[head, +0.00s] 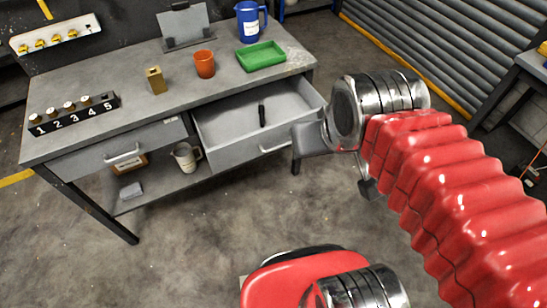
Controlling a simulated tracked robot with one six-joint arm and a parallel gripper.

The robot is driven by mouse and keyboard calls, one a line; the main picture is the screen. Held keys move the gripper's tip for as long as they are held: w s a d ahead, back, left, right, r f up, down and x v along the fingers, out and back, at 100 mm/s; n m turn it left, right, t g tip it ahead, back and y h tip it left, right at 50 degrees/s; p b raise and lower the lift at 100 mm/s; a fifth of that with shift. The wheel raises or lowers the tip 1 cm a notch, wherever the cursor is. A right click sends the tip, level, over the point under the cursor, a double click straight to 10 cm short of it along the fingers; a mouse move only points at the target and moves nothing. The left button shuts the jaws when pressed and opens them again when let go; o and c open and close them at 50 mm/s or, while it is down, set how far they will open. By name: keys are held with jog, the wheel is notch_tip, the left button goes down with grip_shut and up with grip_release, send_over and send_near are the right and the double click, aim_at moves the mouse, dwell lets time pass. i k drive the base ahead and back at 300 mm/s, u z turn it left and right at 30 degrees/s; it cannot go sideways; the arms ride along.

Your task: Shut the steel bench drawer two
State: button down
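The steel bench (135,89) has two grey drawers side by side under its top. The right-hand drawer (222,119) is pulled well out, and I take it as drawer two, though I see no number on it. A small dark object lies inside it. Its front panel (240,153) has a bar handle (275,147). The left-hand drawer (118,150) looks shut. My gripper (308,143) is at the right end of the open drawer's front, close to it; I cannot tell if they touch. Its fingers are mostly hidden, so its opening is unclear.
On the bench top are a numbered black rack (73,116), a brass block (156,80), an orange cup (204,64), a green tray (262,56) and a blue jug (249,21). A pale mug (187,157) stands on the lower shelf. The floor in front is clear.

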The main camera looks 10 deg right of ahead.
aim_at(230, 131)
jog(key=k, duration=1)
jog(key=u, duration=1.2)
jog(key=i, duration=2.15)
